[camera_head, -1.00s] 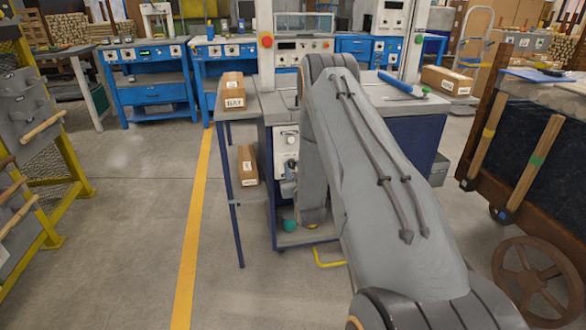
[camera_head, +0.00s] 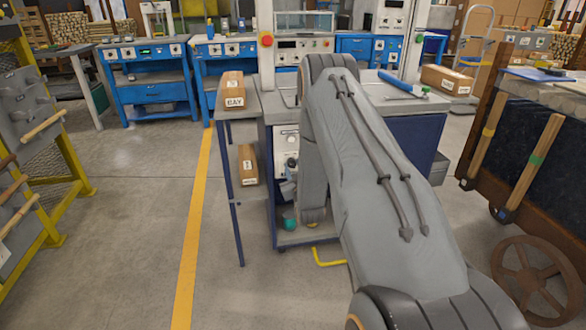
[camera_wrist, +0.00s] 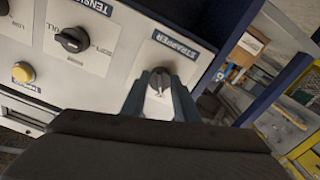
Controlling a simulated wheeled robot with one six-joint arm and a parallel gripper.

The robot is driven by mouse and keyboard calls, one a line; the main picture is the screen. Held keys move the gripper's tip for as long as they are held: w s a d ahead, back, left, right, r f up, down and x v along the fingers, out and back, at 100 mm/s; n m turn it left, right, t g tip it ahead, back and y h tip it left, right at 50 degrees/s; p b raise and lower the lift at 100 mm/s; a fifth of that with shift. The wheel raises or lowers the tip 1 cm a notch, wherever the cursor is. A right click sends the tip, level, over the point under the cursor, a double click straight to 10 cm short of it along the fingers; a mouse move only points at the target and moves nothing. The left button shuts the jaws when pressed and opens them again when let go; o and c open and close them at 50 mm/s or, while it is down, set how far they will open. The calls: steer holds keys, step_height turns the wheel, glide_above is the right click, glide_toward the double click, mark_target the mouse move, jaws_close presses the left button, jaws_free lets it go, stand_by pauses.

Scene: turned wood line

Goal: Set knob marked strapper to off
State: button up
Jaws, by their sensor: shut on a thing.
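The knob marked STRAPPER (camera_wrist: 160,82) is a round black knob on a white plate in the wrist view, below its dark blue label (camera_wrist: 176,44). My gripper (camera_wrist: 160,92) has its two fingers around this knob and is shut on it. Which setting the knob points to is too small to tell. In the head view my arm covers much of the machine's front, and the light control panel (camera_head: 286,140) shows just left of the arm. The gripper is mostly hidden there.
In the wrist view, another black knob (camera_wrist: 72,40) and a yellow button (camera_wrist: 23,73) sit left on the same panel. In the head view, a side table with boxes (camera_head: 233,90) stands left of the machine. A wooden cart (camera_head: 520,130) stands at right.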

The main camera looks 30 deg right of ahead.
steer(key=o, duration=1.1)
steer(key=shift+c, duration=0.2)
steer(key=v, duration=0.7)
steer(key=shift+s, duration=0.4)
steer(key=shift+a, duration=0.15)
